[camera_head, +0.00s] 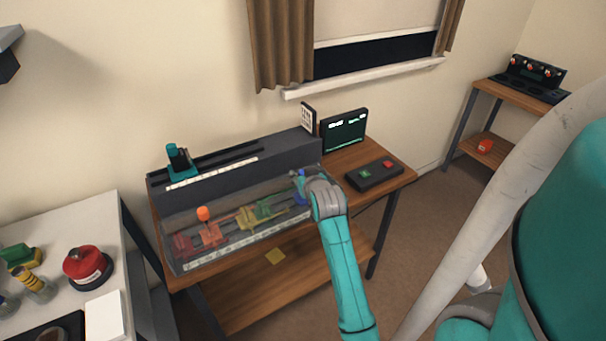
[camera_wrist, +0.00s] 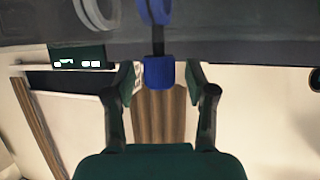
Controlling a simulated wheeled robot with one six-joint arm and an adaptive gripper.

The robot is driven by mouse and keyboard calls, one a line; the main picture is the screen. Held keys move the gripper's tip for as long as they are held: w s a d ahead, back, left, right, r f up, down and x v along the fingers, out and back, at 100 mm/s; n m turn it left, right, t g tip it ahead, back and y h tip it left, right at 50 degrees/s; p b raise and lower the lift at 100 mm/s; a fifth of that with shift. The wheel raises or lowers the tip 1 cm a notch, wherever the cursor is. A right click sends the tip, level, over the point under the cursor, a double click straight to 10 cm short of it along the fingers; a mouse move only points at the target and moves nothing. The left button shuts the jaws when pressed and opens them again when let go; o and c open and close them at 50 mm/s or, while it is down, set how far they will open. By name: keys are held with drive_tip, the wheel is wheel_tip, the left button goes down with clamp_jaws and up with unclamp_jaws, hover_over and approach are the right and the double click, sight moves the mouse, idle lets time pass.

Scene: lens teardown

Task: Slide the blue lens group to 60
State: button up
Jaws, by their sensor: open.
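The blue lens group (camera_head: 299,178) is at the right end of the long bench, partly hidden behind my wrist in the head view. In the wrist view its blue block (camera_wrist: 158,73) hangs on a thin dark stem, with a blue ring (camera_wrist: 155,10) at the top edge. My gripper (camera_wrist: 160,84) is open, one finger on each side of the block, with a gap visible on both sides. In the head view, the scale (camera_head: 247,238) along the bench's front is too small to read.
Red (camera_head: 182,243), orange (camera_head: 209,232) and yellow-green (camera_head: 258,214) groups sit to the left on the bench. A clear panel seems to cover the front. A teal carriage (camera_head: 179,160) is on the upper rail. A monitor (camera_head: 344,131) and button box (camera_head: 374,174) stand right.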

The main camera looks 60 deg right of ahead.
drive_tip(key=shift+w+d+f, duration=0.1)
drive_tip(key=shift+w+d, duration=0.15)
drive_tip(key=shift+d, duration=0.05)
clamp_jaws()
drive_tip(key=shift+w+a, duration=0.5)
drive_tip(key=shift+a, duration=0.3)
drive_tip(key=shift+w+a, duration=0.45)
drive_tip(key=shift+a, duration=0.4)
drive_tip(key=shift+w+a, duration=0.5)
drive_tip(key=shift+a, duration=0.3)
unclamp_jaws()
drive_tip(key=shift+s, duration=0.1)
drive_tip(key=v, duration=1.1)
drive_tip(key=shift+s+a, duration=0.15)
drive_tip(key=shift+a, duration=0.15)
